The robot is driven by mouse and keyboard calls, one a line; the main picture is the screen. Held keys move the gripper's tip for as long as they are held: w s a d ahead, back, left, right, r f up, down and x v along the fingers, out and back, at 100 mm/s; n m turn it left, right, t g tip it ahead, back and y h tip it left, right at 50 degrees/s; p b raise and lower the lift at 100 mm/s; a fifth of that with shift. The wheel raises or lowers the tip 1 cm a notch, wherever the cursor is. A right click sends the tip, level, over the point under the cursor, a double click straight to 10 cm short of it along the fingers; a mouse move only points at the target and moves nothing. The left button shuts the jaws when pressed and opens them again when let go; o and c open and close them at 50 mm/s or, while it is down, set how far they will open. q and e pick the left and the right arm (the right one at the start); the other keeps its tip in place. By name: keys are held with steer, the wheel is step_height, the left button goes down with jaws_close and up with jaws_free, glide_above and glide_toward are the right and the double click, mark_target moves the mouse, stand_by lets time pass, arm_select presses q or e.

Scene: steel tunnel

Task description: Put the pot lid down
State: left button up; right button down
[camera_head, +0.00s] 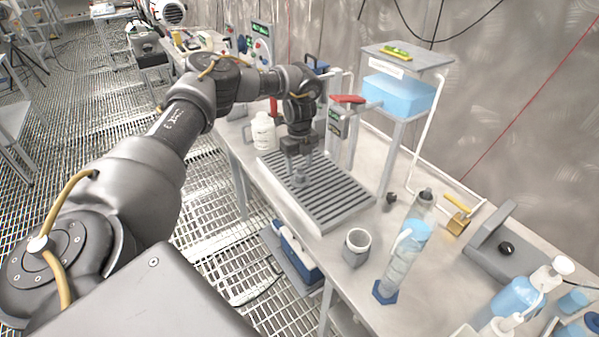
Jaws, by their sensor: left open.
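My left gripper (300,168) is open and points down over the grey ribbed drain tray (335,213) on the steel bench. A small grey knob-like thing (299,181) shows on the tray right under the fingertips; it may be the pot lid, but it is too small and too close in colour to the tray to be sure. I cannot tell whether the fingers touch it. A small grey open pot (357,246) stands upright in front of the tray with no lid on it. My right gripper is not in view.
A tall clear cylinder (402,259) with a blue base, a small dark stopper (391,198) and a brass block (458,222) are to the right. A shelf stand (407,58) with a blue tank rises behind.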

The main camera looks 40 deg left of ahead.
mark_target(300, 166)
arm_select(q)
step_height(300, 166, up, 8)
steer(key=shift+r, duration=0.25)
steer(key=shift+d, duration=0.1)
stand_by(0.4)
